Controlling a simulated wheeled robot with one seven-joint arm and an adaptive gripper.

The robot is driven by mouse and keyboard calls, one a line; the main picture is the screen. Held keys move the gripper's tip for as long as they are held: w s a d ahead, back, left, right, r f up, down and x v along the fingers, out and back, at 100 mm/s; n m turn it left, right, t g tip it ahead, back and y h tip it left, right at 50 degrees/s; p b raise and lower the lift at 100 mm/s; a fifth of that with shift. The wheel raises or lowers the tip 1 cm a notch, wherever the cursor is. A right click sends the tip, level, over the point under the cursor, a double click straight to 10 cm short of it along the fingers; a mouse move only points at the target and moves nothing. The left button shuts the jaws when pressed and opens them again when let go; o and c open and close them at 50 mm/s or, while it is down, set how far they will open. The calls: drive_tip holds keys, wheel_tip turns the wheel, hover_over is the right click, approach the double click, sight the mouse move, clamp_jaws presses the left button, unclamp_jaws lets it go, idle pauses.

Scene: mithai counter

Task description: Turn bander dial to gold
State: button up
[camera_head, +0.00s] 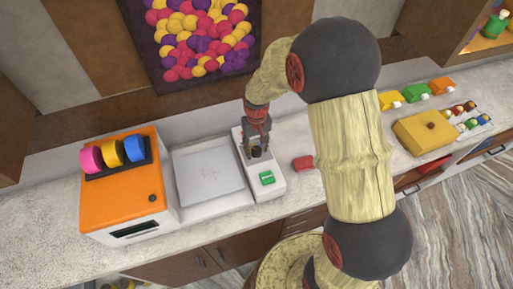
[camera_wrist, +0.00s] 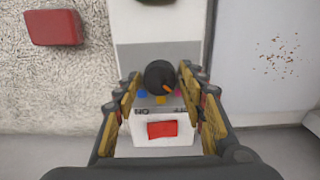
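The dial is a dark round knob (camera_wrist: 160,76) on a white control panel (camera_head: 274,190). It has an orange pointer directed to the lower right in the wrist view. Blue, yellow and pink marks sit below it; the pointer seems to lie between yellow and pink or towards pink. My gripper (camera_wrist: 160,80) is open, with one finger on each side of the knob. I cannot tell if either finger touches it. In the head view my gripper (camera_head: 256,150) points down over the panel. The orange machine (camera_head: 120,205) carries pink, gold and blue ribbon rolls (camera_head: 112,152).
A red switch (camera_wrist: 162,129) lies beyond the marks, near ON and OFF lettering. A green button (camera_head: 267,177) sits on the panel. A white tray (camera_head: 240,200) is to its left, a red block (camera_head: 303,163) to its right. A yellow box (camera_head: 425,137) stands farther right.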

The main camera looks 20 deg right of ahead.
drive_tip(key=c, duration=0.8)
drive_tip(key=shift+c, duration=0.2)
drive_tip(key=shift+m, duration=0.4)
drive_tip(key=m, duration=0.3)
drive_tip(key=shift+m, duration=0.3)
drive_tip(key=shift+m+p, duration=0.4)
drive_tip(key=shift+m, duration=1.8)
drive_tip(key=o, duration=1.2)
